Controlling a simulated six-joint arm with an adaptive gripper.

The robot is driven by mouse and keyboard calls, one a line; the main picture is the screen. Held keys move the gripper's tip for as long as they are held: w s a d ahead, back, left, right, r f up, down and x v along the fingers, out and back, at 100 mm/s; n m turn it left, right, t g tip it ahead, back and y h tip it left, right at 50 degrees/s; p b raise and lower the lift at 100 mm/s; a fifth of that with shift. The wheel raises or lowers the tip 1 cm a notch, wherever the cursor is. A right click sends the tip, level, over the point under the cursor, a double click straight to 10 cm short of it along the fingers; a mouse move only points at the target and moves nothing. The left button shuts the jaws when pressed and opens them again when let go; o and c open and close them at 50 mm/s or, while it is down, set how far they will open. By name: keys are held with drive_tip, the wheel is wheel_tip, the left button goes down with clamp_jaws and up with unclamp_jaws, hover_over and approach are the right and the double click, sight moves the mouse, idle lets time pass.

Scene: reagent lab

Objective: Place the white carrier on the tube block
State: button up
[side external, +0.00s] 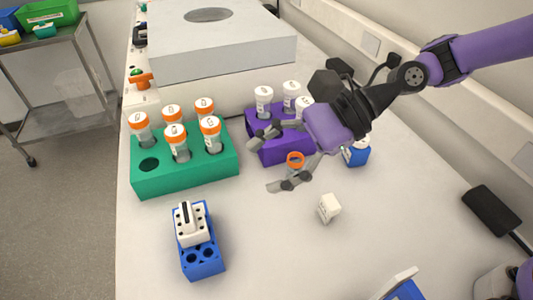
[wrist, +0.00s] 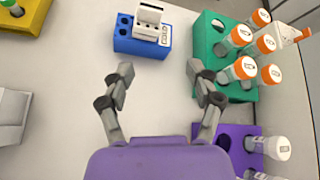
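The white carrier (side external: 192,225), with small dark holes and an upright part, rests on one end of the blue tube block (side external: 204,264). Two open holes of the block show beside it in the side view. In the wrist view the carrier (wrist: 150,22) sits over the right part of the block (wrist: 138,44); whether it is fully seated I cannot tell. My gripper (side external: 272,160) is open above the bench, to the right of and behind the block. In the wrist view its fingers (wrist: 162,92) are spread with nothing between them, apart from the block.
A green rack (side external: 185,178) with several orange-capped tubes stands behind the block. A purple rack (side external: 285,150) with white-capped tubes is partly behind my gripper. An orange-rimmed item (side external: 295,159) shows by my fingers. A small white box (side external: 329,208) stands on the bench.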

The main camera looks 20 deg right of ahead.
drive_tip(key=d+r+n+t+h, duration=0.4)
drive_tip(key=d+n+h, duration=0.3)
drive_tip(key=d, duration=0.6)
drive_tip(key=s+d+n+h, duration=0.2)
drive_tip(key=s+d+n, duration=0.2)
drive_tip(key=d, duration=0.3)
drive_tip(key=s+d+n+h, duration=0.2)
drive_tip(key=s+d, duration=0.3)
drive_tip(key=d, duration=0.3)
drive_tip(key=shift+d+r+n+t+h, duration=0.3)
drive_tip(key=shift+r+n+h, duration=0.1)
drive_tip(key=shift+n, duration=0.5)
